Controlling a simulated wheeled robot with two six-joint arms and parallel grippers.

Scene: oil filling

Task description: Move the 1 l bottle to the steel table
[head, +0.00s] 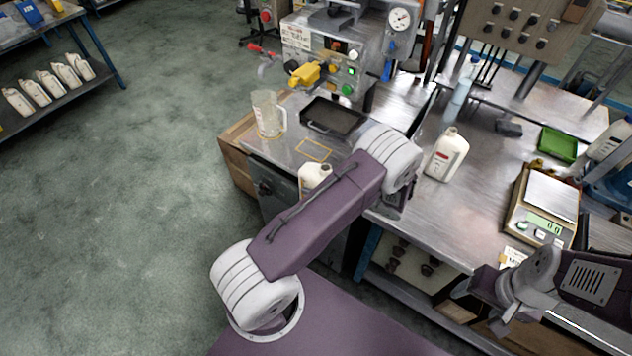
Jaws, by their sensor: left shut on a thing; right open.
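A white bottle (314,176) shows its cap and shoulder behind my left forearm, in front of the machine stand's edge. Its lower part is hidden. My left gripper (394,203) is mostly hidden by its wrist and forearm; it is shut, seemingly on this partly hidden bottle, though the contact is not visible. Another white bottle with a red label (446,156) stands upright on the steel table (440,215), right of my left wrist. I cannot read a size on either. My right gripper (482,308) is open and empty by the table's front edge.
A scale (544,208), a green tray (558,145) and a clear spray bottle (463,85) stand on the steel table. A clear jug (268,113) and black tray (333,118) sit by the filling machine (345,50). The table's front middle is clear.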

